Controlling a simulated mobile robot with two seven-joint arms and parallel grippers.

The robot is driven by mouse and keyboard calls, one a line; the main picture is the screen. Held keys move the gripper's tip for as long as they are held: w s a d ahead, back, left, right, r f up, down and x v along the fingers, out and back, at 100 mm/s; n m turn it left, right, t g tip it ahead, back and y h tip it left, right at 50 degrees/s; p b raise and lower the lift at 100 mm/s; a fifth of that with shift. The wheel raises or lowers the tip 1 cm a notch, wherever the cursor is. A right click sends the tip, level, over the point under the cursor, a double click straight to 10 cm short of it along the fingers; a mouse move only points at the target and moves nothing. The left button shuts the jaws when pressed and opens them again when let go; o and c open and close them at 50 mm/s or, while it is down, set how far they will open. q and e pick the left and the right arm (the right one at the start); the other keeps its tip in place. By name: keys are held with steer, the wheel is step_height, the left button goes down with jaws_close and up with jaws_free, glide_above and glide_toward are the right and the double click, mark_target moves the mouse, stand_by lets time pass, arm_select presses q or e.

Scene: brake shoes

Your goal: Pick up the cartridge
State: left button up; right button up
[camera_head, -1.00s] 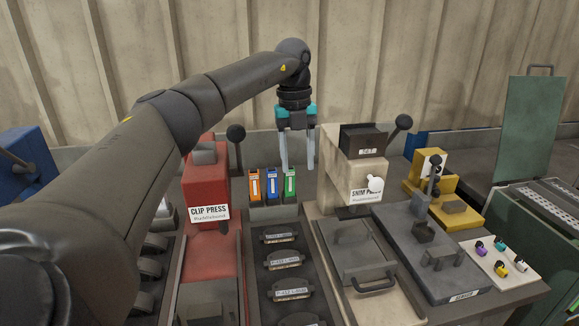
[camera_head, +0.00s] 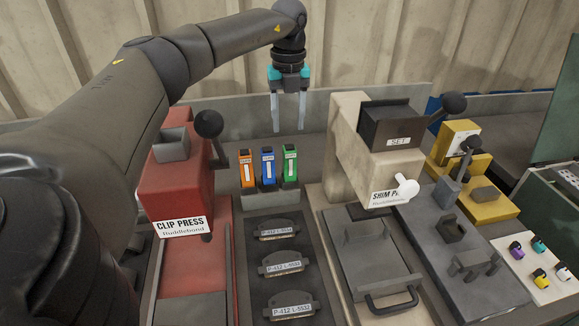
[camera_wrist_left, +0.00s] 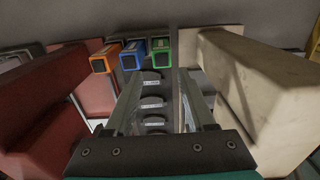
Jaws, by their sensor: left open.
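Three upright cartridges stand side by side in a grey holder (camera_head: 270,198): an orange one (camera_head: 247,170), a blue one (camera_head: 268,168) and a green one (camera_head: 290,165). Which one the task means cannot be told. My left gripper (camera_head: 289,128) is open and empty, pointing down, above and behind the blue and green cartridges, apart from them. In the left wrist view, the orange (camera_wrist_left: 104,64), blue (camera_wrist_left: 132,62) and green (camera_wrist_left: 161,54) cartridges lie beyond the open fingers (camera_wrist_left: 160,105). My right gripper is not in view.
A red clip press (camera_head: 175,190) stands left of the cartridges and a beige shim press (camera_head: 345,140) stands right. Several labelled brake shoes (camera_head: 286,264) lie in front of the holder. A yellow fixture (camera_head: 490,205) and a white tray with coloured knobs (camera_head: 520,268) are farther right.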

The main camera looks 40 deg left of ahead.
mark_target(290, 146)
arm_select(q)
step_height(290, 146, down, 8)
steer(key=shift+w+f+b, duration=0.15)
steer(key=shift+b, duration=0.25)
jaws_close()
stand_by(0.4)
stand_by(1.0)
